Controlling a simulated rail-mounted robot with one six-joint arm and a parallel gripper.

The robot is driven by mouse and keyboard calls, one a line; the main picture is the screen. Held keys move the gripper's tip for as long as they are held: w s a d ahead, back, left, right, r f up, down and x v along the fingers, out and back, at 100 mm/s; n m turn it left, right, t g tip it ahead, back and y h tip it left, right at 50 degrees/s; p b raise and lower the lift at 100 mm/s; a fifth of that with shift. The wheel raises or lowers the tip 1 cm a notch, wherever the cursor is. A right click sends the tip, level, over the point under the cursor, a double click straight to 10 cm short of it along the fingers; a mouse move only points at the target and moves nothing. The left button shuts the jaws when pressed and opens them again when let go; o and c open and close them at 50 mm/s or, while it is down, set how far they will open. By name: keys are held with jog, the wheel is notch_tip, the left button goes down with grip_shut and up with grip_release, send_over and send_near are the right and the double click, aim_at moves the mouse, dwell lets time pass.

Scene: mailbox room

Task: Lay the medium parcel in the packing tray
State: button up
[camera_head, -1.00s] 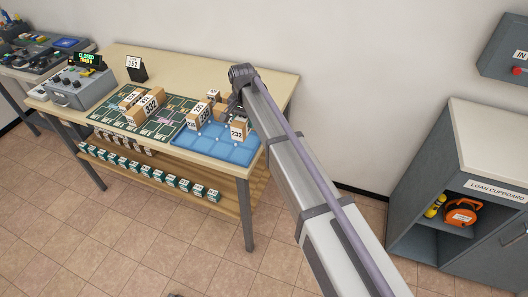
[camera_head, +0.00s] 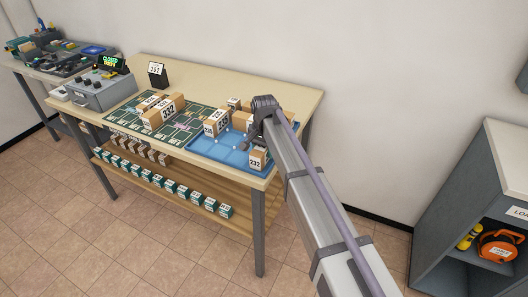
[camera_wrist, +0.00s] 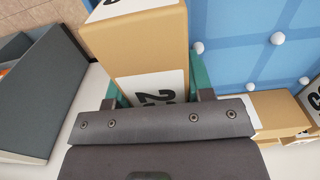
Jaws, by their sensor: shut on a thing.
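My gripper (camera_wrist: 155,88) is shut on a brown box parcel (camera_wrist: 150,45) with a white label, whose number is partly hidden in the wrist view. In the head view this looks like the parcel marked 232 (camera_head: 258,158), at the right front part of the blue tray (camera_head: 205,148). My arm hides part of it, and I cannot tell whether it touches the tray. The tray, with small white knobs, also shows in the wrist view (camera_wrist: 262,60). Another parcel (camera_head: 215,124) stands at the tray's left side.
More parcels, one marked 332 (camera_head: 163,112), lie on the green patterned mat (camera_head: 180,140) left of the tray. A small parcel (camera_head: 233,103) is behind the tray. A grey control box (camera_head: 100,90) stands further left.

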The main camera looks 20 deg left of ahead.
jog(key=o, duration=1.2)
jog(key=shift+f, duration=0.1)
jog(key=shift+c, duration=0.2)
notch_tip(320, 180, up, 13)
jog(key=p, duration=1.2)
jog(key=shift+f+p, duration=0.15)
jog(key=shift+p, duration=0.25)
jog(key=shift+f, duration=0.2)
jog(key=shift+d, duration=0.15)
jog(key=s+d, duration=0.5)
jog(key=d, duration=0.8)
jog(key=s+d, duration=0.4)
jog(key=d, duration=1)
jog(key=s+d+n, duration=0.1)
jog(key=s+d, duration=1.1)
jog(key=d, duration=0.1)
jog(key=shift+d, duration=0.4)
